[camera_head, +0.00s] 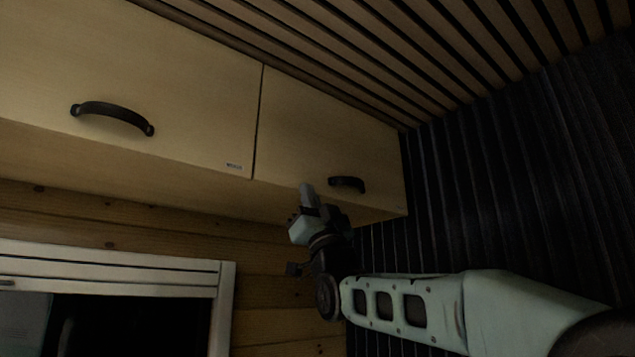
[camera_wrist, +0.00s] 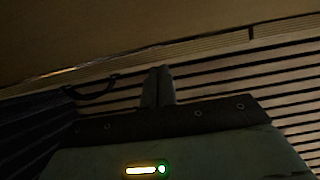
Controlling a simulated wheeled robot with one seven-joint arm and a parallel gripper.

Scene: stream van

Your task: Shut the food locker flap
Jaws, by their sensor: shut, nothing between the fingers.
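Two pale wooden overhead locker flaps hang side by side in the head view, a left flap (camera_head: 190,90) and a right flap (camera_head: 315,140). Each carries a dark handle, the left handle (camera_head: 112,114) and the right handle (camera_head: 347,184). Which one is the food locker I cannot tell. Both look flush or nearly flush; a small gap would not show. My gripper (camera_head: 306,190) is shut and empty, in front of the right flap's lower edge, left of its handle; contact is unclear. In the wrist view, the shut fingers (camera_wrist: 158,86) point up beside a dark handle (camera_wrist: 93,90).
A slatted wooden ceiling (camera_head: 400,50) runs above the lockers. A dark ribbed wall (camera_head: 510,180) stands close on the right. A white-framed window or opening (camera_head: 226,300) is at lower left, in a plank wall (camera_head: 275,290). The view is dim.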

